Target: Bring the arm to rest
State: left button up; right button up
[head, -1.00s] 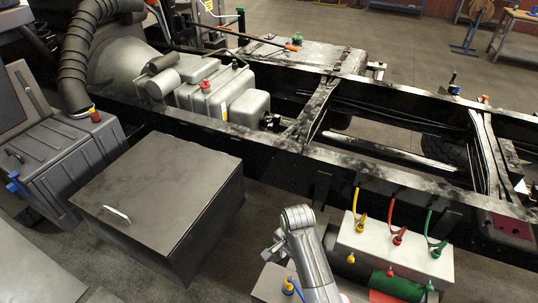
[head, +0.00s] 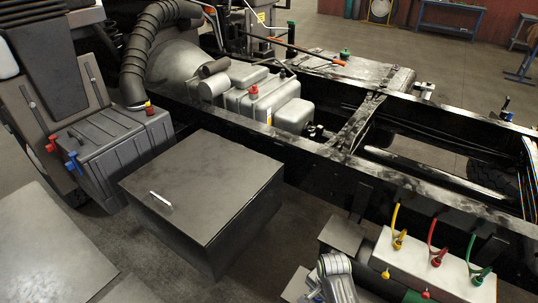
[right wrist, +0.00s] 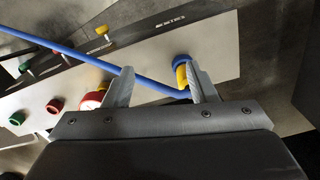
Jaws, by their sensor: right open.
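My right arm (head: 336,278) comes up from the bottom edge in the head view, in front of the chassis and beside the light box with coloured connectors. In the right wrist view my right gripper (right wrist: 160,82) is open, its two fingers apart. A blue line (right wrist: 110,62) runs behind the fingers. It reaches a blue and yellow connector (right wrist: 181,72), which shows close beside the right finger; I cannot tell whether they touch. My right gripper's fingers are hidden in the head view. My left gripper is not in view.
The light box (head: 445,262) carries yellow, red and green lines. A dark box (head: 205,190) stands left of it, below the black frame rail (head: 270,140). A grey ribbed tank (head: 110,140) stands at left. Bare floor shows between the boxes.

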jog(key=s+d+f+n+b, duration=0.25)
jog(key=s+f, duration=0.45)
jog(key=f, duration=0.5)
jog(key=s+d+f+n+b, duration=0.2)
jog(key=s+d+f+b, duration=0.2)
jog(key=s+f, duration=0.65)
pick_arm(q)
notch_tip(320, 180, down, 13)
jog(key=b, duration=0.5)
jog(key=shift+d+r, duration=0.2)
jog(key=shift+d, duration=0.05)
pick_arm(e)
jog(key=s+d+f+n, duration=0.2)
jog(key=s+d+f, duration=0.2)
jog(key=s+f, duration=0.3)
jog(key=s+d+f+n+t+h, duration=0.1)
jog(key=s+d+f, duration=0.3)
jog(key=s+f, duration=0.4)
jog(key=s+n, duration=0.1)
jog(key=s, duration=0.3)
jog(key=shift+s+d+f+n, duration=0.15)
jog(key=shift+s+d+n, duration=0.1)
jog(key=shift+s+n, duration=0.1)
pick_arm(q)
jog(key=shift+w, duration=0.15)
pick_arm(e)
jog(key=shift+w, duration=0.1)
